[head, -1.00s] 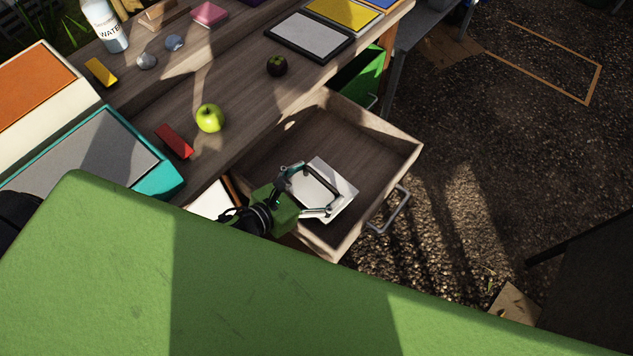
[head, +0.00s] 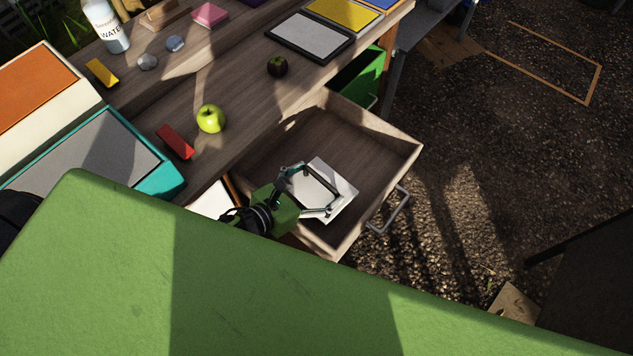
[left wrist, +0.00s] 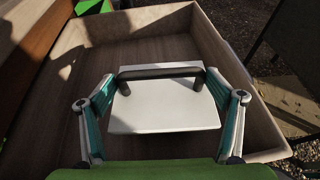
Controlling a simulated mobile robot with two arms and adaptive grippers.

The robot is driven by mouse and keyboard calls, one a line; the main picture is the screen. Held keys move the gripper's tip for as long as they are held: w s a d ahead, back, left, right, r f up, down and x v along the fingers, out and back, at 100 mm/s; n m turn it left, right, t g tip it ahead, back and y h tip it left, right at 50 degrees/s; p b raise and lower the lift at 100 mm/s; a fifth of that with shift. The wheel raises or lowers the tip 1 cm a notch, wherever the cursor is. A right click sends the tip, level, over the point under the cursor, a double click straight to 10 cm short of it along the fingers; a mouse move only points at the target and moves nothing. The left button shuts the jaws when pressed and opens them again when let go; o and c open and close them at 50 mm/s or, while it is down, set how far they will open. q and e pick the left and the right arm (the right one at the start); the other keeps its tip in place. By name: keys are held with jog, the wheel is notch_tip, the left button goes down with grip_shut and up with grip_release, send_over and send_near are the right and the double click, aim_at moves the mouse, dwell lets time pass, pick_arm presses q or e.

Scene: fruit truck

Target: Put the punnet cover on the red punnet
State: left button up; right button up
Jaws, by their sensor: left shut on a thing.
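The punnet cover (head: 346,192) is a white plate with a black bar handle, in the open wooden drawer. It also shows in the left wrist view (left wrist: 165,113), with the handle (left wrist: 160,72) across its top. My left gripper (head: 311,189) is shut on the handle, one finger at each end, as the left wrist view shows (left wrist: 161,82). I cannot tell whether the cover touches the drawer floor. I see no red punnet in these views. My right gripper is not in view.
The drawer (head: 378,133) has raised walls around the cover. On the table are a green apple (head: 210,119), a dark fruit (head: 277,66), a red block (head: 175,142) and a water bottle (head: 106,26). A teal-edged box (head: 165,181) stands left. A green surface fills the foreground.

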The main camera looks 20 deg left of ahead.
pick_arm(q)
jog(key=shift+f+b, duration=0.85)
jog(key=shift+f, duration=0.2)
dwell(0.4)
jog(key=o, duration=1.2)
